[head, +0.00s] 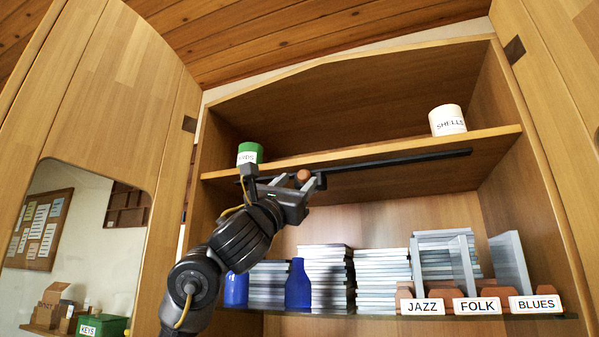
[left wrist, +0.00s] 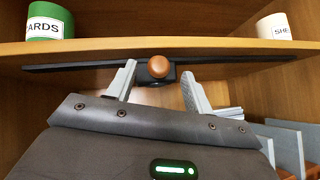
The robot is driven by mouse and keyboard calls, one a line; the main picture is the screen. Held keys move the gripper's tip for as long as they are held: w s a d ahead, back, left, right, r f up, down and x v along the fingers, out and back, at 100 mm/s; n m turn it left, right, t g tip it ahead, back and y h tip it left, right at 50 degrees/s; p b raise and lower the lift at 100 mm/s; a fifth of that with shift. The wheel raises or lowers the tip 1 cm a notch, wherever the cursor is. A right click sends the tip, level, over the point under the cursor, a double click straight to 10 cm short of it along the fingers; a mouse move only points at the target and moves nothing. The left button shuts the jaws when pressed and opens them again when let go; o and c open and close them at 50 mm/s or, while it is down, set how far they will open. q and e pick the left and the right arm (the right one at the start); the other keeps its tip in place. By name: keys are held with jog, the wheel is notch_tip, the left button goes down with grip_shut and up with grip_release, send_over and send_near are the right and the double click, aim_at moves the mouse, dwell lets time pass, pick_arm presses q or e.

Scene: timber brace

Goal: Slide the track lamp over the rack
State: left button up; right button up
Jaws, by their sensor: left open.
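The track lamp shows as a round orange-brown knob (head: 303,176) on a small dark carriage near the left part of a black track (head: 400,160) under the upper shelf; the knob also shows in the left wrist view (left wrist: 158,67). My left gripper (head: 297,183) is open, with one finger on either side of the knob and gaps visible in the left wrist view. I cannot tell how deep the knob sits between the fingers. The rack (head: 462,288), with JAZZ, FOLK and BLUES labels, stands on the lower shelf at the right. My right gripper is out of view.
A green-lidded tin (head: 249,153) and a white SHELLS tin (head: 447,120) stand on the upper shelf. Stacks of cases (head: 326,275) and a blue bottle (head: 298,284) stand below. The track right of the knob looks clear.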

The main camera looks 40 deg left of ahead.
pick_arm(q)
jog(key=shift+x, duration=1.15)
jog(key=shift+d+f, duration=0.1)
grip_shut()
